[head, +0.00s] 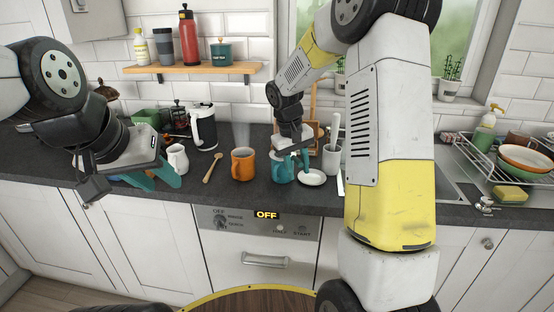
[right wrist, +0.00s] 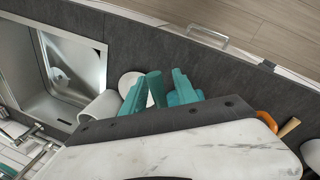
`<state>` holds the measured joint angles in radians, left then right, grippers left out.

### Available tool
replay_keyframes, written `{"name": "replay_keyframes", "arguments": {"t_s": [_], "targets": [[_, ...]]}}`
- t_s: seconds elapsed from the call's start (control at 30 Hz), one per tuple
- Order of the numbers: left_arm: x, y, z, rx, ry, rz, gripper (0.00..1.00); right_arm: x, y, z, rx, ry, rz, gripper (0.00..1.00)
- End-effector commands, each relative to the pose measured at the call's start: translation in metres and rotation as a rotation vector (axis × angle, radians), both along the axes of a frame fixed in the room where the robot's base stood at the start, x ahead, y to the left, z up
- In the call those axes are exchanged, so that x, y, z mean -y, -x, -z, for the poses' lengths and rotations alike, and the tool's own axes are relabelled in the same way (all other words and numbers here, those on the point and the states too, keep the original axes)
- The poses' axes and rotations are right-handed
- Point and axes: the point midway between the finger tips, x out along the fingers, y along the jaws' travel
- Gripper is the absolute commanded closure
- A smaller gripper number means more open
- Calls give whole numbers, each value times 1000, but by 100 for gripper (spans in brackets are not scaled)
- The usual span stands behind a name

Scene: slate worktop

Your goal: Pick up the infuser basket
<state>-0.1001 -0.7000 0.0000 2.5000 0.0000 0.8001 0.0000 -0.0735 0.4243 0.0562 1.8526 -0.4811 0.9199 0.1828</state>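I cannot make out the infuser basket in either view. A teal mug (head: 282,172) stands on the slate worktop below my right gripper, which hides part of its top. My right gripper (head: 293,154) points down at the mug's rim, with teal fingers apart. In the right wrist view, the teal fingers of the right gripper (right wrist: 160,92) spread over the worktop, and what lies between them is hard to tell. A small white saucer (head: 312,178) lies just right of the mug. My left gripper (head: 156,182) is open and empty, over the worktop's front edge at left.
An orange mug (head: 243,164) and a wooden spoon (head: 213,168) are left of the teal mug. A white jug (head: 177,158) and a kettle (head: 203,127) stand farther left. A white utensil crock (head: 332,159) is close on the right. The sink (right wrist: 72,65) and a dish rack (head: 505,160) lie beyond.

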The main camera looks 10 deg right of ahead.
Motion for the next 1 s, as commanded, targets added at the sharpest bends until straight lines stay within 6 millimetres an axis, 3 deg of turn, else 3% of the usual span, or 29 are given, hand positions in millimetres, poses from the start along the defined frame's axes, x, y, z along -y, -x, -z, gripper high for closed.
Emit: {"name": "replay_keyframes", "arguments": {"t_s": [0.03,0.17,0.57,0.67,1.0], "targets": [[0,0,0,0,0,0,64,0,0,0,0,0,0,77],[0,0,0,0,0,0,64,0,0,0,0,0,0,100],[0,0,0,0,0,0,64,0,0,-2,1,0,0,100],[0,0,0,0,0,0,64,0,-1,-12,4,0,0,100],[0,0,0,0,0,0,64,0,-1,-77,4,-1,1,100]]}}
